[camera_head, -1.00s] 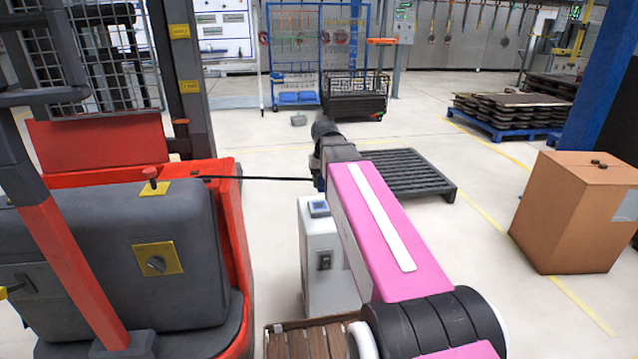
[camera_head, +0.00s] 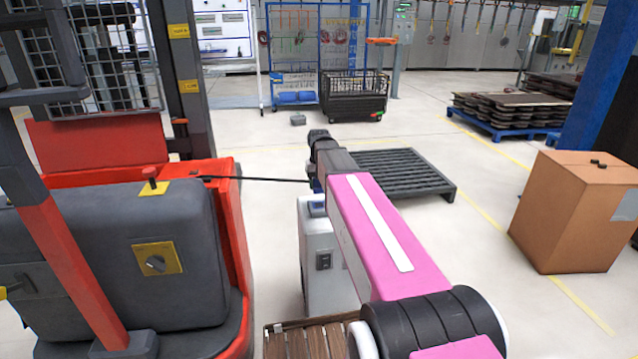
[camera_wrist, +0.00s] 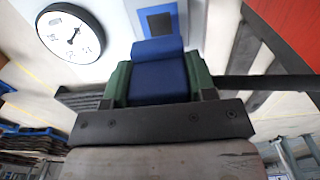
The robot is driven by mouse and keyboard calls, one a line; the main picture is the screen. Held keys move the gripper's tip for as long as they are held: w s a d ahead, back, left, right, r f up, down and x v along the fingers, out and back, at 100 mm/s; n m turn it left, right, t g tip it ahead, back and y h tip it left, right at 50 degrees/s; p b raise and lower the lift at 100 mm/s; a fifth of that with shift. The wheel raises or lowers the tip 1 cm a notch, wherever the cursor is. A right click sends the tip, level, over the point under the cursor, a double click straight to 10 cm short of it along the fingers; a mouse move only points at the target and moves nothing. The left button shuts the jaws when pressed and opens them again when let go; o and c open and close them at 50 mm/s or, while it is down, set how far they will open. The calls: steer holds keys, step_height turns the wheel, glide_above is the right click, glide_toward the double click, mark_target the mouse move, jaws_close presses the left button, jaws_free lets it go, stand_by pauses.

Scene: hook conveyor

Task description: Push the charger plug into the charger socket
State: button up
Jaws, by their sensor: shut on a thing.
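My gripper (camera_wrist: 155,85) is shut on the blue charger plug (camera_wrist: 158,78), which sits between its green finger pads in the wrist view. A black cable (camera_head: 255,179) runs from the red and grey truck to the gripper; it also shows at the right in the wrist view (camera_wrist: 265,85). The pale charger cabinet (camera_head: 317,265) stands below my wrist in the head view. In the wrist view, a blue-framed grey rectangle (camera_wrist: 158,22) lies on a pale face just beyond the plug; I cannot tell whether it is the socket. The plug's front end is hidden.
The truck (camera_head: 170,260) stands close on the left. A wooden slatted pallet (camera_head: 305,342) lies in front of the cabinet, and a dark pallet (camera_head: 405,172) lies behind my arm. A cardboard box (camera_head: 572,215) stands at right. A round dial (camera_wrist: 70,33) shows in the wrist view.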

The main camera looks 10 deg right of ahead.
mark_target(319, 205)
steer(key=shift+f, duration=2.65)
steer(key=shift+s, duration=0.15)
steer(key=shift+f, duration=0.55)
stand_by(0.3)
steer(key=o, duration=1)
steer(key=shift+c, duration=0.2)
steer(key=shift+r, duration=0.1)
step_height(319, 205, up, 11)
steer(key=shift+f, duration=0.2)
